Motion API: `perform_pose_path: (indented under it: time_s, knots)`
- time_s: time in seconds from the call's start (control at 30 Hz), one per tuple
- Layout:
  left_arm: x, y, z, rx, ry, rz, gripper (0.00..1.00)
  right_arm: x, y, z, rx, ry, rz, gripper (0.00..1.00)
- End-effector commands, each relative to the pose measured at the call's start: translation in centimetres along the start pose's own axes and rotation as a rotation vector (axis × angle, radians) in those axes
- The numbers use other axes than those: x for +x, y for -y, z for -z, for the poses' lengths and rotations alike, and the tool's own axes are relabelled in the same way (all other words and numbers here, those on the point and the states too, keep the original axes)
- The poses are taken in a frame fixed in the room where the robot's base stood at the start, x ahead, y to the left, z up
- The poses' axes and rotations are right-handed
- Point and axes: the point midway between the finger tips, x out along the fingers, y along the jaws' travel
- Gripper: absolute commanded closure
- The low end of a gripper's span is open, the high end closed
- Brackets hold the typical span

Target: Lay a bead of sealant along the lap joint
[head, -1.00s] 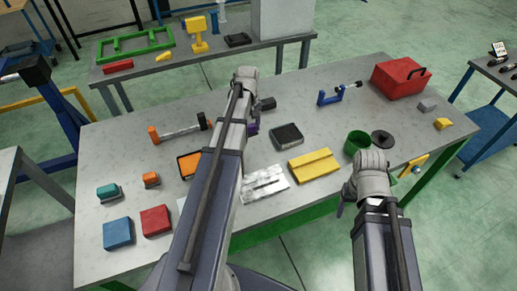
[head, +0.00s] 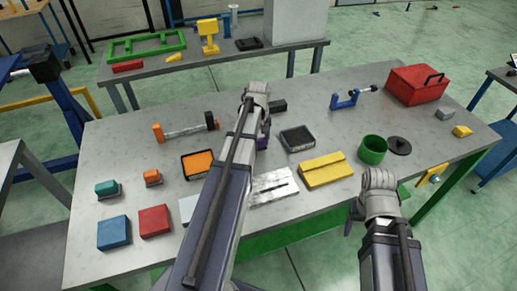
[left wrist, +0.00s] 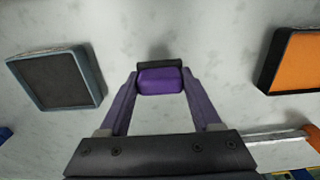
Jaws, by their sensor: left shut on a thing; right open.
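Two overlapping bare metal sheets with a dark line between them, seemingly the lap joint (head: 272,187), lie on the grey table just right of my left forearm. My left gripper (head: 262,145) is beyond them, between the orange tray and the dark tray, mostly hidden by its arm. In the left wrist view its purple fingers (left wrist: 160,84) are shut on a small purple block with a dark edge (left wrist: 160,76), close above the tabletop. I cannot tell whether this is a sealant tool. My right gripper (head: 350,218) is open and empty at the table's front edge.
An orange tray (head: 198,164) and a dark tray (head: 297,138) flank my left gripper. A yellow case (head: 325,169), green pot (head: 372,150) and dark disc (head: 398,146) lie to the right. Blue (head: 114,232) and red (head: 154,221) blocks stand front left. The table's back middle is fairly clear.

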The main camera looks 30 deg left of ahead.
Motion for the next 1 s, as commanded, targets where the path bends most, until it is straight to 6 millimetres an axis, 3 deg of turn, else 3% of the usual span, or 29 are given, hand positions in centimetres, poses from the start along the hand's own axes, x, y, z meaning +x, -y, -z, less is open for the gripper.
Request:
perform_pose_path:
  time_s: [0.03, 0.17, 0.6, 0.63, 0.87, 1.0]
  knots:
    - [1.3, 0.0, 0.0, 0.000, 0.000, 0.000, 0.96, 1.3, 0.1, 0.1, 0.000, 0.000, 0.000, 0.32]
    - [2.6, 0.0, 0.0, 0.000, 0.000, 0.000, 0.96, 2.6, 0.2, 0.1, 0.000, 0.000, 0.000, 0.32]
    - [2.9, 0.0, 0.0, 0.000, 0.000, 0.000, 0.96, 2.9, 0.3, 0.2, 0.000, 0.000, 0.000, 0.32]
    - [2.7, 0.0, 0.0, 0.000, 0.000, 0.000, 0.32, 2.7, 0.3, 0.2, 0.000, 0.000, 0.000, 0.32]
    - [2.7, 0.0, 0.0, 0.000, 0.000, 0.000, 0.06, 2.7, 0.3, 0.2, 0.000, 0.000, 0.000, 0.32]
    - [2.7, 0.0, 0.0, 0.000, 0.000, 0.000, 0.05, 2.7, 0.3, 0.2, 0.000, 0.000, 0.000, 0.32]
